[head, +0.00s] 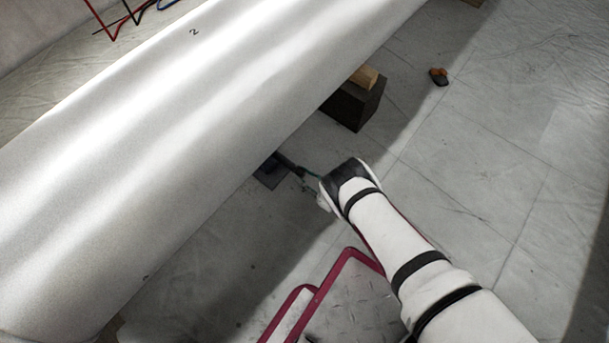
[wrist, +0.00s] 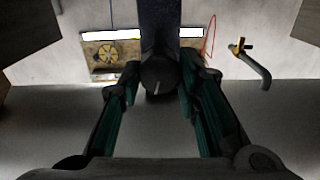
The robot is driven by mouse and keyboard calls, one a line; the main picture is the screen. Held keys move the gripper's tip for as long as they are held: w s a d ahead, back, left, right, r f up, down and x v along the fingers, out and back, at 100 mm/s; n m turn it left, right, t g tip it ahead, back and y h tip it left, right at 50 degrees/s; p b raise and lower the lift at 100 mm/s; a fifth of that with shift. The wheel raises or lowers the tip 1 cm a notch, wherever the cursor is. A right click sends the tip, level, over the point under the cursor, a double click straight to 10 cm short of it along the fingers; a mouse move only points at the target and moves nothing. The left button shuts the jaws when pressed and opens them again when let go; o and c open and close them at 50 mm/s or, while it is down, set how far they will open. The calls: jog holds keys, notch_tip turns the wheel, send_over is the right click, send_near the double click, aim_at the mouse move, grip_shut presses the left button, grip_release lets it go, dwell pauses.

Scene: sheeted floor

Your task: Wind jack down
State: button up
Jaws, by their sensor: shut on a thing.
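The jack shows in the head view as a dark base plate (head: 268,178) on the floor, partly under the big white cylinder (head: 190,130). The cylinder hides the jack's upper part. My gripper (head: 303,173) reaches in from the right, low beside the cylinder, at the jack's near side. In the wrist view a dark round knob (wrist: 159,76) with a pale mark sits in front of a dark upright post (wrist: 158,25). My gripper's green-sided fingers (wrist: 160,85) lie on both sides of the knob, shut on it. The exact finger contact is too dark to see.
A dark block (head: 355,105) with wood (head: 365,77) on top stands under the cylinder, beyond the jack. A small orange and dark thing (head: 438,76) lies on the floor. The wrist view shows a bent dark pipe (wrist: 258,68) with a yellow part.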

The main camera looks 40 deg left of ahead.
jog(key=shift+n, duration=1.4)
jog(key=o, duration=1.1)
jog(key=shift+o, duration=0.2)
jog(key=s+d, duration=0.1)
jog(key=d, duration=1.1)
jog(key=shift+w, duration=0.1)
